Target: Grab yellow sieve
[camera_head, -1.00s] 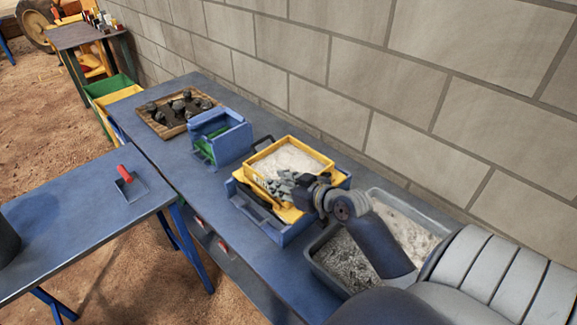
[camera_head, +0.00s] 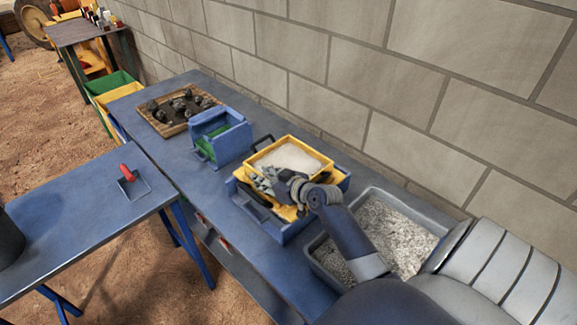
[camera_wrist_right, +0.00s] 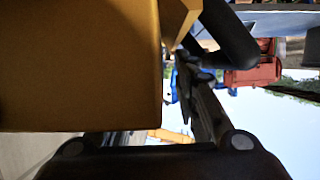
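The yellow sieve (camera_head: 318,154) is a square-rimmed box with pale granular material inside and a dark handle at its back left corner. It sits on a blue and yellow frame (camera_head: 287,236) on the long blue table. My right gripper (camera_head: 268,179) is at the sieve's front left side. In the right wrist view, the sieve's yellow wall (camera_wrist_right: 80,65) fills the left, and one dark finger of my right gripper (camera_wrist_right: 190,95) shows beside it. The other finger is hidden, so its opening and grip are unclear. My left gripper is not in view.
A grey tray of gravel (camera_head: 445,228) stands right of the frame. A blue box with green inside (camera_head: 228,143) and a wooden tray of dark stones (camera_head: 150,120) stand left. A block wall (camera_head: 330,60) runs behind. A red-handled scoop (camera_head: 131,180) lies on the other table.

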